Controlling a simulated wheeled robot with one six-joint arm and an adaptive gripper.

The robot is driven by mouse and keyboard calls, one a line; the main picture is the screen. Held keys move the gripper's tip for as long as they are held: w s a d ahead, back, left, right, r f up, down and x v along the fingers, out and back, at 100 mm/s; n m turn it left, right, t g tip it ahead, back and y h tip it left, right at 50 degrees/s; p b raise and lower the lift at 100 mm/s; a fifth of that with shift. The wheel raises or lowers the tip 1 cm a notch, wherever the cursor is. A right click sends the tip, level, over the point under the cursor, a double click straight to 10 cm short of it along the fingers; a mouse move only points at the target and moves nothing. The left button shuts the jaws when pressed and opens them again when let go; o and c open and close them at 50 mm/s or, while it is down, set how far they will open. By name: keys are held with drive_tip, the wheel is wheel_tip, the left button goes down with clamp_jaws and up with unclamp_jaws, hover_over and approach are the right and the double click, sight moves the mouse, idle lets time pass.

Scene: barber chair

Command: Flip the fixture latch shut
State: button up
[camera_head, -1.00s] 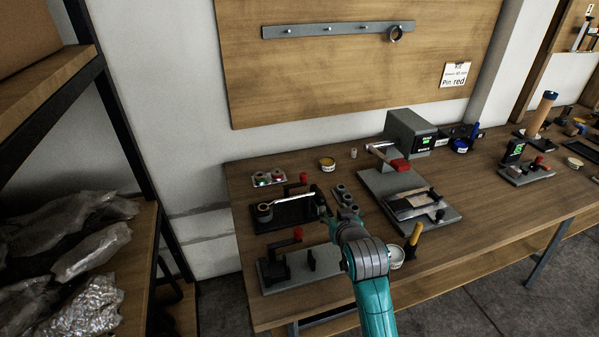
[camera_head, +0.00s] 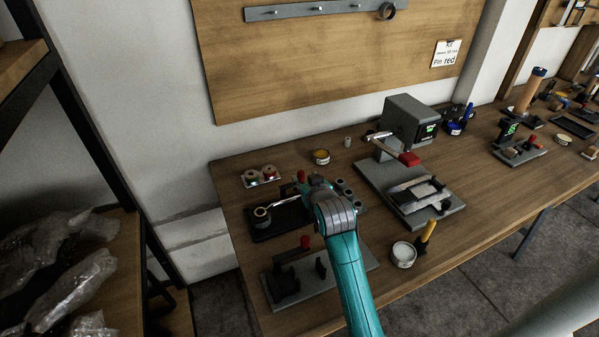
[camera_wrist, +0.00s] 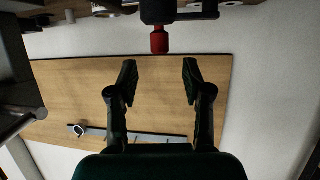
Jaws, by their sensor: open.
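The black fixture (camera_head: 268,233) lies on the bench, with a ring-shaped part at its left and a light metal strip across it. Its red latch knob (camera_head: 301,176) shows just left of my gripper, partly hidden by it. In the wrist view a red knob (camera_wrist: 159,40) on a dark stem sits beyond the fingertips, lined up with the gap between them. My gripper (camera_wrist: 160,72) is open and empty, with no visible contact with the knob. My arm hides the fixture's right part in the head view, so the latch's full position cannot be told.
A grey-based fixture (camera_head: 305,243) with its own red knob stands in front. A grey press (camera_head: 408,119) with a red-tipped lever stands to the right. A white tub (camera_head: 403,254) is near the front edge. Two spools (camera_head: 261,174) and a yellow tin (camera_head: 321,156) are behind.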

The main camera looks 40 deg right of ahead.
sight(302, 174)
drive_tip(key=x, duration=0.6)
drive_tip(key=shift+w+d+f, duration=0.15)
drive_tip(key=shift+w, duration=0.15)
clamp_jaws()
